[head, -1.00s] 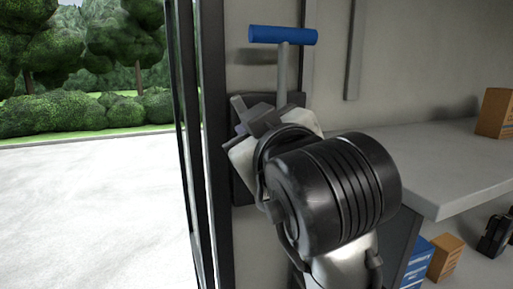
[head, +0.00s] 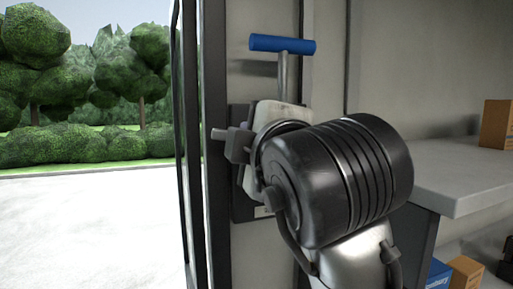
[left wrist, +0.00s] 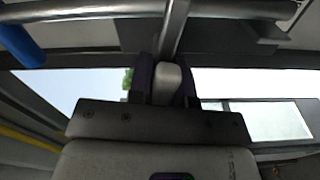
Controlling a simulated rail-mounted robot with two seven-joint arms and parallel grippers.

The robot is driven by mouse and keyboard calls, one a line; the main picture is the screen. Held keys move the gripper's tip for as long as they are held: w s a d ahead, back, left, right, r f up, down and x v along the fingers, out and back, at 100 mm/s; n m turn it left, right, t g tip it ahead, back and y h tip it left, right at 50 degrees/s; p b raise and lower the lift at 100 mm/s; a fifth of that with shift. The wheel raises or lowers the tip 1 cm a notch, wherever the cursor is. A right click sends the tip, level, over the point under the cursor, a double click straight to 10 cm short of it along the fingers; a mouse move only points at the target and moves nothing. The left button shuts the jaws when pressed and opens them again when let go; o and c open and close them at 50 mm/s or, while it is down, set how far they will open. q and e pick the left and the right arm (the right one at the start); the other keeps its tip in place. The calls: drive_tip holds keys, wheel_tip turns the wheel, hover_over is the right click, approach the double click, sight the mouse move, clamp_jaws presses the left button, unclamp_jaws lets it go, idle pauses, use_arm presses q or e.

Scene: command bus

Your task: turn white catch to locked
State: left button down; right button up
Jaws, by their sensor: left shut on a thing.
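My left gripper (head: 236,146) is at a dark plate (head: 243,206) on the wall beside the door opening. In the left wrist view the catch (left wrist: 168,82) sits between the two dark fingers of the gripper (left wrist: 166,90). The rest of the catch and much of the plate are hidden behind my gripper and wrist. A label on the plate is only partly visible and cannot be read. My right gripper is not in view.
A blue T-handle (head: 283,44) on a grey rod stands just above the gripper; its blue end also shows in the left wrist view (left wrist: 20,38). A counter (head: 465,185) with a cardboard box (head: 496,124) is at right. The dark door frame (head: 214,240) is close at left.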

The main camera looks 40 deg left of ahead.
use_arm(q)
drive_tip(key=shift+s+n, duration=0.1)
drive_tip(key=shift+n, duration=0.9)
drive_tip(key=shift+b, duration=0.3)
drive_tip(key=c, duration=1.1)
unclamp_jaws()
drive_tip(key=shift+b+v, duration=2.05)
drive_tip(key=shift+v, duration=4.85)
